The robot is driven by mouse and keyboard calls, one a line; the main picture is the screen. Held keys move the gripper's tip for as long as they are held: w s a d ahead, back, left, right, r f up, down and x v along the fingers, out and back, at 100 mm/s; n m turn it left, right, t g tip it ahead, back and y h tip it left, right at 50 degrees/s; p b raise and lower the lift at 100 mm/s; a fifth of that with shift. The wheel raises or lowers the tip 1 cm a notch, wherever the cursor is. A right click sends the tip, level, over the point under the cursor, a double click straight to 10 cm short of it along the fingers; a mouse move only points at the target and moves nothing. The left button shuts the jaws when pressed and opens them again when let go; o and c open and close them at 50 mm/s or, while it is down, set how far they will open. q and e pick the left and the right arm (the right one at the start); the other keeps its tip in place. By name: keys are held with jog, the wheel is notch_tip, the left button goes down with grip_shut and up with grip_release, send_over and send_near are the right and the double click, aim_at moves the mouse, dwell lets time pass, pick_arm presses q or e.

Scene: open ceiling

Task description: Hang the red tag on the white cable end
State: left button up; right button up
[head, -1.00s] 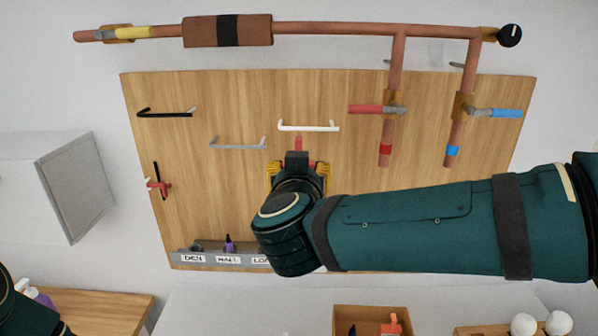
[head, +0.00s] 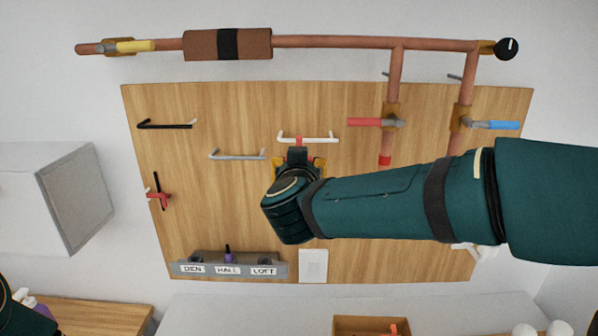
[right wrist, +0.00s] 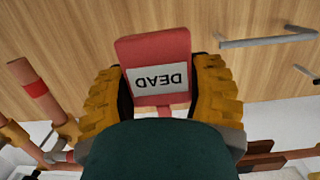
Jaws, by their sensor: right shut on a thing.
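The white cable end (head: 322,140) is a short white rod with bent ends on the upper middle of the wooden board. My right gripper (head: 298,164) is just below it in the head view, shut on the red tag (head: 298,140). The tag's red tip overlaps the middle of the white cable end; I cannot tell whether they touch. In the right wrist view the red tag (right wrist: 153,55), with a white label reading DEAD upside down, sits between the yellow fingers (right wrist: 160,92). The white cable end is not visible there. My left gripper is out of view.
A grey cable end (head: 238,156) and a black one (head: 166,125) are to the left. Copper pipes (head: 335,43) with a red-handled valve (head: 365,122) are above and right. A labelled grey rack (head: 230,270) is low on the board. A grey box (head: 75,200) stands left.

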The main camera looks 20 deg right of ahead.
jog(key=shift+r+x, duration=0.2)
jog(key=shift+x, duration=1.2)
jog(key=shift+r+x, duration=0.2)
jog(key=shift+x, duration=1.25)
jog(key=shift+w, duration=0.1)
jog(key=shift+f+b, duration=0.35)
jog(key=shift+f, duration=0.4)
jog(key=o, duration=1.2)
jog(key=shift+o, duration=0.2)
